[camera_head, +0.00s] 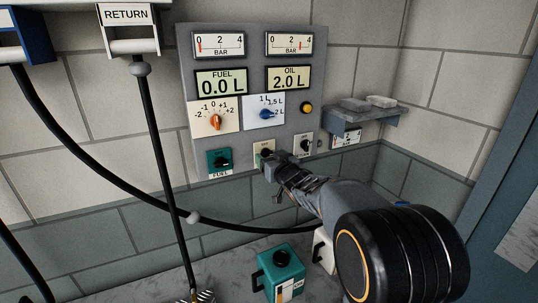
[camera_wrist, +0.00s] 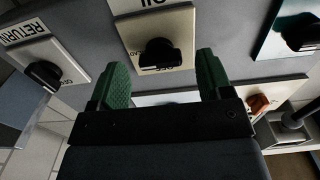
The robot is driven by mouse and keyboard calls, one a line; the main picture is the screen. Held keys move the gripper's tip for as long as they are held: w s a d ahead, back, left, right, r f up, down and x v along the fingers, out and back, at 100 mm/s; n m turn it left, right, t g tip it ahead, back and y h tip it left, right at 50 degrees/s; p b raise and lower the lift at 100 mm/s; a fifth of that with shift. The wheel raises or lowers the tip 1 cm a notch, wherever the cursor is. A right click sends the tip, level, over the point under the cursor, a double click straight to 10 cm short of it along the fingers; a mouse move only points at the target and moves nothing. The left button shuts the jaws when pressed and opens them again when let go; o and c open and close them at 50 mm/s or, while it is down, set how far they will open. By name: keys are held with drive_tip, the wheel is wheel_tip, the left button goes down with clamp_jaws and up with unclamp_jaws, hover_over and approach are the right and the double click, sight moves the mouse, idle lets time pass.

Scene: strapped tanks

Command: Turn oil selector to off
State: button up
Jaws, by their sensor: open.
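The oil selector is a black knob (camera_wrist: 160,52) on a cream plate (camera_wrist: 184,25), upside down in the wrist view, with part of its OIL label at the top edge. No clear contact shows. In the head view my gripper (camera_head: 274,162) is at the lower panel, largely covering the selector's cream plate (camera_head: 257,146).
The RETURN selector (camera_wrist: 42,75) and the teal FUEL selector (camera_wrist: 300,32) flank it closely. Above are an oil display (camera_head: 289,79) reading 2.0 L and a fuel display (camera_head: 221,82) reading 0.0 L. A teal canister (camera_head: 281,270) stands below; black hoses (camera_head: 165,170) hang left.

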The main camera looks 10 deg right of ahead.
drive_tip(key=shift+w+a, duration=0.15)
drive_tip(key=shift+w, duration=0.4)
drive_tip(key=c, duration=0.9)
